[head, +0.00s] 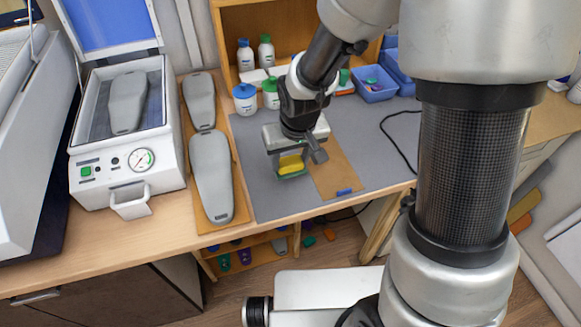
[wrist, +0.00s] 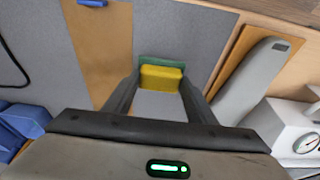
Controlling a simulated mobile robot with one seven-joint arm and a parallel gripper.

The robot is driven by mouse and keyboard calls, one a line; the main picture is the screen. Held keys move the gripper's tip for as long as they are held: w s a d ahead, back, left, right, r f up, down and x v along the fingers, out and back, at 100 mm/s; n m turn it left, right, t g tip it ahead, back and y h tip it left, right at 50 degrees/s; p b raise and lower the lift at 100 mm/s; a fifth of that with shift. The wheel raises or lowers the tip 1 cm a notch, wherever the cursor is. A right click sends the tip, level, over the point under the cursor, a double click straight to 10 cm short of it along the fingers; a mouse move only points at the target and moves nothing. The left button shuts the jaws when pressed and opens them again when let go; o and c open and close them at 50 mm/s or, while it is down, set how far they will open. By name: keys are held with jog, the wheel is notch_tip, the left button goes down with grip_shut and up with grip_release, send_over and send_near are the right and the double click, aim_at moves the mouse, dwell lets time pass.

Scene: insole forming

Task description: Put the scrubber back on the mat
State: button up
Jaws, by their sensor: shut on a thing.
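The scrubber (head: 291,164) is a yellow block with a green layer. It also shows between the fingertips in the wrist view (wrist: 161,78). My gripper (head: 290,158) points down and is shut on the scrubber, with a finger at each end of it. The mat (head: 268,202) is the flat grey sheet on the bench, and it also shows in the wrist view (wrist: 215,45). The scrubber is over the mat, left of a brown board. I cannot tell whether its underside touches the mat.
The brown board (head: 335,172) bears a small blue piece (head: 344,192). Grey lasts (head: 211,170) lie on a board at the left, beside a white press (head: 126,165). Bottles (head: 245,98) and blue bins (head: 374,84) stand at the back. The mat's front left is clear.

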aim_at(292, 165)
jog(key=shift+f, duration=2.1)
jog(key=shift+f, duration=0.1)
jog(key=o, duration=1.2)
jog(key=shift+c, duration=0.2)
